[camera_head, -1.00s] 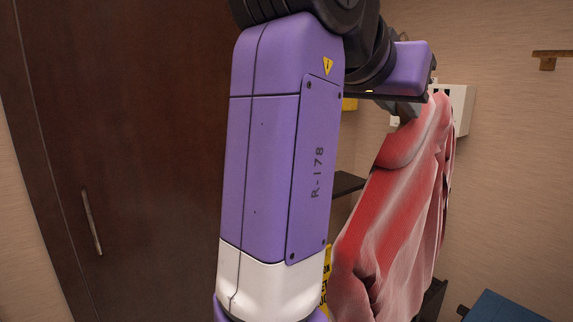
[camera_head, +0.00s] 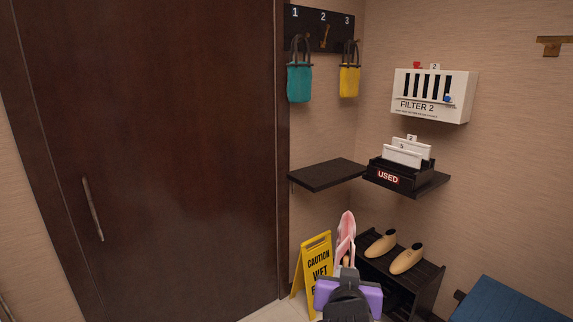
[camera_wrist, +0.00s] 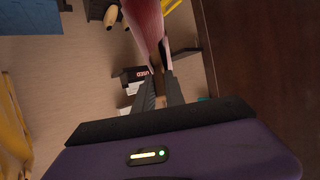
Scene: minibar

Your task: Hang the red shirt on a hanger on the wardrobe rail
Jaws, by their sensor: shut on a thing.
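I cannot make out the hanger clearly. The large dark brown wardrobe door (camera_head: 150,150) stands shut at the left, with a long metal handle (camera_head: 92,208). The rail is not in view.
A yellow caution sign (camera_head: 313,272) stands beside my gripper. A dark rack (camera_head: 428,280) with tan shoes (camera_head: 406,259) is to its right. Above are a bare shelf (camera_head: 327,174), a box marked USED (camera_head: 388,178), and hanging bags (camera_head: 300,82). A blue surface (camera_head: 500,302) is lower right.

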